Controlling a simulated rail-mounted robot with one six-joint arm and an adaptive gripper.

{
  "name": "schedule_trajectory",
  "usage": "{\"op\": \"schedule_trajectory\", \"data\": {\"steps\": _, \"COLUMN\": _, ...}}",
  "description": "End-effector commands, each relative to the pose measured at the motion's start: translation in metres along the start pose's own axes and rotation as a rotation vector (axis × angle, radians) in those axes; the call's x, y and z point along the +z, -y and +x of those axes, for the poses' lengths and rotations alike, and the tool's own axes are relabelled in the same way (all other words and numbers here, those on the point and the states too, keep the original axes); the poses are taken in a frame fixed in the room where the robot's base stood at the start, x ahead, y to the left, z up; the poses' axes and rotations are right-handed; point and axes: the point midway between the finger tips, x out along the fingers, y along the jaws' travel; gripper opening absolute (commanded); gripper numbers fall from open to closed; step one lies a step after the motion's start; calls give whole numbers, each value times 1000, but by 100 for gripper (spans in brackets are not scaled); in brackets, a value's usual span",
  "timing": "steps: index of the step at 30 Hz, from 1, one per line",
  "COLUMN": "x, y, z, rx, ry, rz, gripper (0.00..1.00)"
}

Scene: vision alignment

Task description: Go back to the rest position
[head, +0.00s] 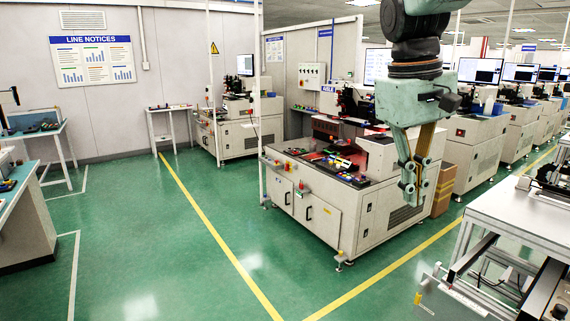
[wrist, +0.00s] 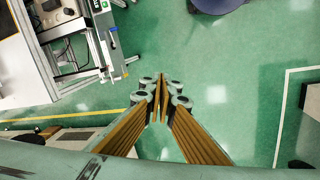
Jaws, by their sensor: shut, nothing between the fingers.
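My gripper (head: 411,188) hangs pointing down in the right half of the head view, in front of a white workstation cabinet. Its fingers are shut with nothing between them. In the wrist view the closed fingertips (wrist: 163,92) are over bare green floor.
A white workstation (head: 325,200) with coloured parts on top stands behind my gripper. A conveyor-like bench (head: 520,215) is at the right, and a blue-topped bench (head: 22,215) at the left. A round dark blue object (wrist: 217,4) shows in the wrist view. Green floor between yellow lines is clear.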

Motion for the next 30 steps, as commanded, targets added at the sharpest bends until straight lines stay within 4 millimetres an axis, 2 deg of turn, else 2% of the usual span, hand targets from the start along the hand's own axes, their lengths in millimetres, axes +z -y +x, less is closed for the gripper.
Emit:
{"op": "schedule_trajectory", "data": {"steps": 14, "x": 75, "y": 32, "z": -12, "rx": -31, "ry": -83, "rz": 69, "gripper": 0}}
{"op": "schedule_trajectory", "data": {"steps": 30, "x": 157, "y": 71, "z": -7, "rx": -69, "ry": -173, "rz": 147, "gripper": 0}}
